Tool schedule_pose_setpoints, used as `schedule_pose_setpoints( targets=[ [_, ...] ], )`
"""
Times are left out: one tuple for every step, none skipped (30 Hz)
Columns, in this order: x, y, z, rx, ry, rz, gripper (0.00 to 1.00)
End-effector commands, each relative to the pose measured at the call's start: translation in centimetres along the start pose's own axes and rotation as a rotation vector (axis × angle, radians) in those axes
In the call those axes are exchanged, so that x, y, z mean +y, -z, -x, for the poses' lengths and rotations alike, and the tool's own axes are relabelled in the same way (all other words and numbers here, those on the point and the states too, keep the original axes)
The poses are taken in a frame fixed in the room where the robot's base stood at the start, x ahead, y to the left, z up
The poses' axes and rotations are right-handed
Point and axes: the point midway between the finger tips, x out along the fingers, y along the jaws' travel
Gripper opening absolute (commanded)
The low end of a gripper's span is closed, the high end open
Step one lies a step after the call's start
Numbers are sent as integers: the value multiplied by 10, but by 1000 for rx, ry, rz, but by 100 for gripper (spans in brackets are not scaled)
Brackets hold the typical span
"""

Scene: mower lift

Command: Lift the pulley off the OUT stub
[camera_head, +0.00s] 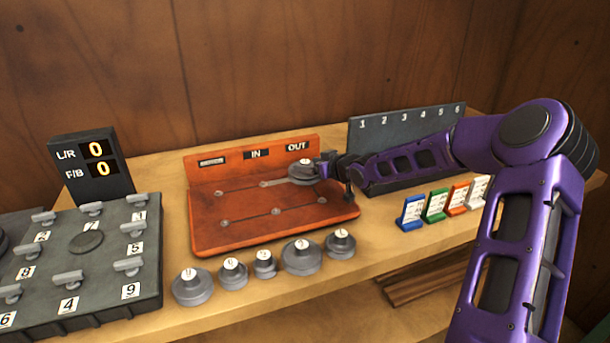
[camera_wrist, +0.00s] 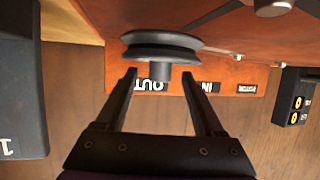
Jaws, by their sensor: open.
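The grey pulley (camera_head: 303,173) sits on the orange board (camera_head: 225,238) below the OUT label (camera_head: 297,146). In the wrist view, which is upside down, the grooved pulley (camera_wrist: 160,50) has a short narrow hub (camera_wrist: 160,72) facing up. My gripper (camera_head: 330,167) is at the pulley's right side in the head view. In the wrist view my gripper (camera_wrist: 159,77) is open, with its two fingertips on either side of the hub and gaps between. The OUT stub itself is hidden by the pulley.
Several loose pulleys (camera_head: 302,257) stand in front of the board. A dark numbered panel (camera_head: 400,122) is behind my arm, and coloured card holders (camera_head: 437,206) stand to the right. A grey numbered tray (camera_head: 85,262) and a display (camera_head: 92,166) reading 0 and 0 are at left.

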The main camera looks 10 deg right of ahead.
Motion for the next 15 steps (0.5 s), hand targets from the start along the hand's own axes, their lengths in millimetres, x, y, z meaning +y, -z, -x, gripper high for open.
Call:
schedule_pose_setpoints(
  targets=[
    [0, 0, -6, 1, 1, 1, 70],
    [0, 0, -8, 1, 0, 1, 70],
    [0, 0, -10, 1, 1, 1, 70],
    [-1, 0, -11, 1, 1, 1, 70],
    [0, 0, -11, 0, 1, 1, 70],
    [0, 0, -11, 0, 1, 1, 70],
    [0, 0, -11, 0, 0, 1, 70],
    [0, 0, -11, 0, 0, 1, 70],
    [0, 0, -11, 0, 0, 1, 70],
    [0, 0, -11, 0, 0, 1, 70],
    [0, 0, -11, 0, 0, 1, 66],
    [0, 0, -11, 0, 0, 1, 59],
    [0, 0, -11, 0, 0, 1, 54],
    [0, 0, -11, 0, 0, 1, 48],
    [0, 0, -11, 0, 0, 1, 41]
  ],
)
